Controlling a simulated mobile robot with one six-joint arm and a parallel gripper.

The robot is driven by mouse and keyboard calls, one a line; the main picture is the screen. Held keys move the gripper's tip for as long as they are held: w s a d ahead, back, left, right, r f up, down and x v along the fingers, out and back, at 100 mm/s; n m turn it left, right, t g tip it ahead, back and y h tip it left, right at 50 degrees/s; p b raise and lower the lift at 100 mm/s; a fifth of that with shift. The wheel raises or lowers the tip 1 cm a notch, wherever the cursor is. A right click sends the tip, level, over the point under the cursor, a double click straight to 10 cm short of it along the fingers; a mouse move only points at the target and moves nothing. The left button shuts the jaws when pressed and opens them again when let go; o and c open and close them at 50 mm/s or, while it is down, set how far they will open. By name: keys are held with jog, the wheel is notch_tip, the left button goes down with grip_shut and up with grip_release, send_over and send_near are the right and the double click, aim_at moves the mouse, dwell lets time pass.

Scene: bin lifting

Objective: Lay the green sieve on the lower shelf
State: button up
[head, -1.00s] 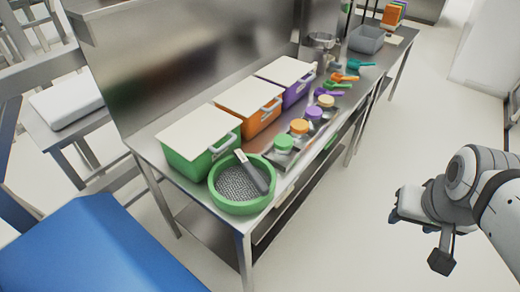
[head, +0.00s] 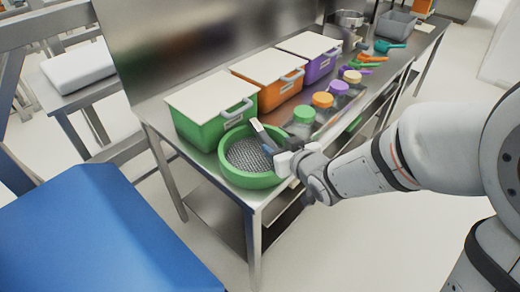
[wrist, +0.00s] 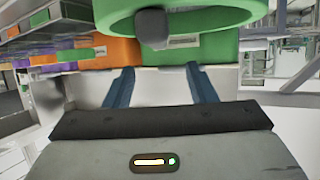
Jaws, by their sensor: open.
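The green sieve (head: 228,172) sits on the near corner of the steel table, its round mesh facing up. My gripper (head: 278,158) is at the sieve's right side, close to the rim. In the wrist view the blue fingers of my gripper (wrist: 158,82) are spread with nothing between them. The sieve's green rim (wrist: 205,22) and a dark grey handle end (wrist: 152,30) show beyond the fingertips. The lower shelf (head: 222,215) lies under the table, partly hidden by the table top and legs.
Green (head: 205,125), orange (head: 275,98) and purple (head: 325,65) lidded bins stand behind the sieve. Several coloured-lid jars (head: 322,100) line the table's front edge. A blue surface (head: 100,240) fills the lower left. The floor in front is clear.

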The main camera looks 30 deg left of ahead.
aim_at(266, 137)
jog(key=shift+p+x, duration=0.45)
jog(key=shift+x, duration=3.05)
jog(key=shift+w+d+f, duration=0.1)
jog(key=shift+d+f, duration=0.05)
grip_shut()
